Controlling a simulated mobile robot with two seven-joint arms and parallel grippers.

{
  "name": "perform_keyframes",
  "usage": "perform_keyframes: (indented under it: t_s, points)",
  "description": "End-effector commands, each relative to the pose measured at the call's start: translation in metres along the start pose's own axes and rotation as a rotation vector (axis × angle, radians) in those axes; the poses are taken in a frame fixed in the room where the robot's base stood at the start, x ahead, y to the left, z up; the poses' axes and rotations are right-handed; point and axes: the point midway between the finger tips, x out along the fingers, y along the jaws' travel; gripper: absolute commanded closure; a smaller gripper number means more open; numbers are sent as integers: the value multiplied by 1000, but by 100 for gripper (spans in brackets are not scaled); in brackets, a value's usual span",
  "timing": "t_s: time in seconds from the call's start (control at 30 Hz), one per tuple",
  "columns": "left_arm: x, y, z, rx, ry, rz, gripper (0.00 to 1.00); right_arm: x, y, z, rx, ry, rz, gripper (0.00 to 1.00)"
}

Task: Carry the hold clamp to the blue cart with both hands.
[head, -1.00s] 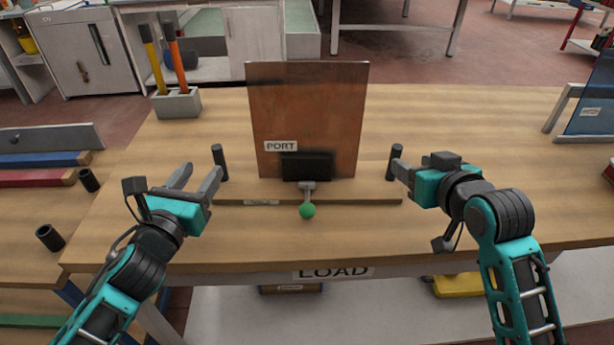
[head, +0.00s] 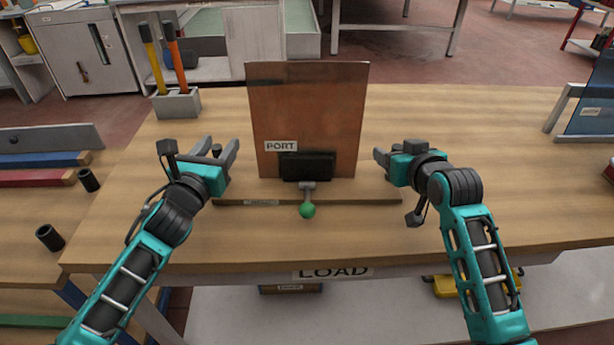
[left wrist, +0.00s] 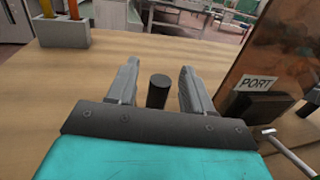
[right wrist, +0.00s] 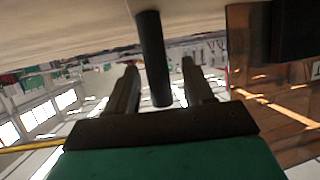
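The hold clamp stands on the wooden table, with a low base bar (head: 350,197), a black jaw block (head: 307,166) and a green ball lever (head: 307,211). A brown panel (head: 308,110) labelled PORT stands upright at the jaw. My left gripper (head: 222,148) is open around the left dark post (left wrist: 157,92), with gaps on both sides. My right gripper (head: 380,160) is open, with the right dark post (right wrist: 153,60) between its fingers and gaps visible. In the head view my right gripper hides that post. I cannot make out a blue cart.
A grey holder (head: 177,104) with yellow and orange handles stands at the table's back left. A blue panel on a stand (head: 590,110) is at the right. Dark cylinders (head: 50,238) and coloured bars lie at the left.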

Motion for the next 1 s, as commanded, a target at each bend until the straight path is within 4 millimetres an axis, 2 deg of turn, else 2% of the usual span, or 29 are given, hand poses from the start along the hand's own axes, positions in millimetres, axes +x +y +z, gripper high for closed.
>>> perform_keyframes:
  t_s: [0.07, 0.5, 1.0]
  points:
    - [0, 0, 0, 0, 0, 0, 57, 0, 0, 0, 0, 0, 0, 56]
    - [0, 0, 0, 0, 0, 0, 99, 0, 0, 0, 0, 0, 0, 98]
    - [0, 0, 3, 0, -6, -1, 100, -1, 0, -3, 0, 7, 0, 100]
